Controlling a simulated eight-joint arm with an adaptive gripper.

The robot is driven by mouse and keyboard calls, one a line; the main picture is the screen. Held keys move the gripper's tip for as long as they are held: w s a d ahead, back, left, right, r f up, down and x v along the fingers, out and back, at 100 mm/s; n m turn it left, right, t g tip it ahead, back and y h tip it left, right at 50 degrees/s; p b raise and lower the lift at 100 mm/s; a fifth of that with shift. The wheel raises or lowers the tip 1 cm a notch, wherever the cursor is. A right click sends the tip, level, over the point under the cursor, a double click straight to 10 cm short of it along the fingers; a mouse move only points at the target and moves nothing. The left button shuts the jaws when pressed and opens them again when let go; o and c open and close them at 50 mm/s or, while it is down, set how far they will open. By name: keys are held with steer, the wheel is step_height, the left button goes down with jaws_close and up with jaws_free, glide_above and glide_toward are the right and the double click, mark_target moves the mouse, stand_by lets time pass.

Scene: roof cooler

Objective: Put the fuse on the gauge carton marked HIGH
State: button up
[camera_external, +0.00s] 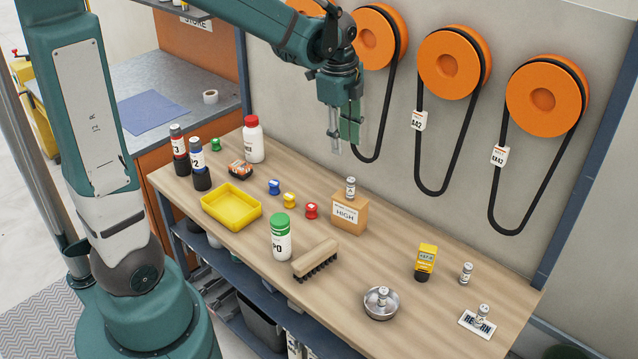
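The tan gauge carton marked HIGH (349,215) stands near the middle of the table. A small silver fuse with a white label (351,187) stands upright on its top. Similar small cylinders show in a round metal dish (381,311), on the RETURN card (477,325), and on the bare table (466,273) at the right. My gripper (347,149) hangs above and slightly left of the carton, clear of the fuse. Its fingers look spread apart, with nothing visible between them.
A yellow gauge (425,262), wooden brush (316,260), green-capped jar (281,238) and yellow tray (231,207) stand around the carton. Small coloured pieces lie left of it. Orange pulleys with black belts (454,65) hang on the wall behind. The table is clear between carton and yellow gauge.

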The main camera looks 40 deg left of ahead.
steer(key=s+r+n+t, duration=0.3)
steer(key=s+n, duration=0.5)
steer(key=s, duration=0.1)
steer(key=s+r+n+t, duration=0.3)
steer(key=s+r+n, duration=0.1)
steer(key=s+n, duration=0.4)
steer(key=shift+s+a+r+n, duration=0.2)
steer(key=shift+s+a+n, duration=0.2)
steer(key=shift+s, duration=0.8)
steer(key=shift+o, duration=0.6)
